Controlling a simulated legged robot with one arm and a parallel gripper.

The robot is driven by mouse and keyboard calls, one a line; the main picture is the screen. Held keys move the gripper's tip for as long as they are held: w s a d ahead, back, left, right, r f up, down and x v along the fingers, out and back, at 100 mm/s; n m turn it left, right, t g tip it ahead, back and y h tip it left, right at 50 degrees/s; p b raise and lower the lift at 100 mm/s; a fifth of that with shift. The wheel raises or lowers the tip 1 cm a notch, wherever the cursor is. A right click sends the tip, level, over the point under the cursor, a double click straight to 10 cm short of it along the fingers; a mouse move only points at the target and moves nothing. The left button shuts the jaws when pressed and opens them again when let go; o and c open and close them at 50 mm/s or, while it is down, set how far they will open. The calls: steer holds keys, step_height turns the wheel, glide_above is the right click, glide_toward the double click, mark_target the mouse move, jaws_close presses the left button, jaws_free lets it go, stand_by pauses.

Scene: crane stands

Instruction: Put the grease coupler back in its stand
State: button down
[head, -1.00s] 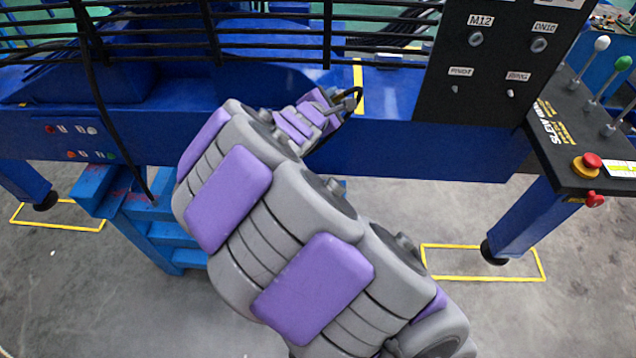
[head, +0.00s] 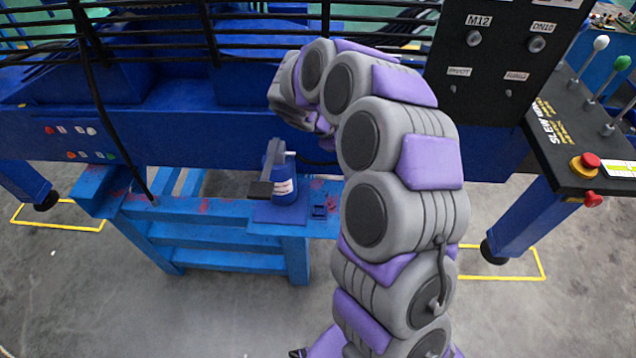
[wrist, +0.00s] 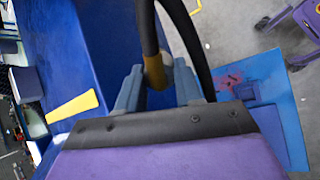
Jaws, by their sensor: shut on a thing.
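In the wrist view my gripper (wrist: 160,68) is shut on the grease coupler (wrist: 154,74), a brass-coloured piece on a black hose (wrist: 151,30). Its far end is hidden between the fingers. In the head view the gripper's fingers and the coupler are hidden behind my arm, above the right end of the blue bench. A small dark blue holder (head: 319,211) is fixed on the bench top, beside a blue grease pump (head: 284,188). It may be the coupler's stand; I cannot tell for sure.
The light blue bench (head: 220,212) stands before the big blue beam (head: 180,158). Black hoses hang at the left. A black panel (head: 488,85) with labelled fittings and a lever console (head: 585,145) are at the right. Grey floor lies open in front.

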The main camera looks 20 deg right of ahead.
steer(key=s+a+f+m+y, duration=0.3)
steer(key=a+f+m+y, duration=0.5)
steer(key=a+f+m, duration=0.1)
steer(key=shift+s+a+f+m+g, duration=0.15)
steer(key=shift+a+f+m+g, duration=0.15)
steer(key=shift+a+f+g, duration=0.25)
steer(key=shift+r+p, duration=0.2)
steer(key=shift+p, duration=0.15)
steer(key=shift+f+b, duration=0.7)
steer(key=shift+f, duration=2.25)
steer(key=shift+f, duration=0.15)
steer(key=shift+f, duration=1.1)
steer(key=c, duration=0.7)
jaws_free()
steer(key=shift+r, duration=0.1)
steer(key=shift+o, duration=0.2)
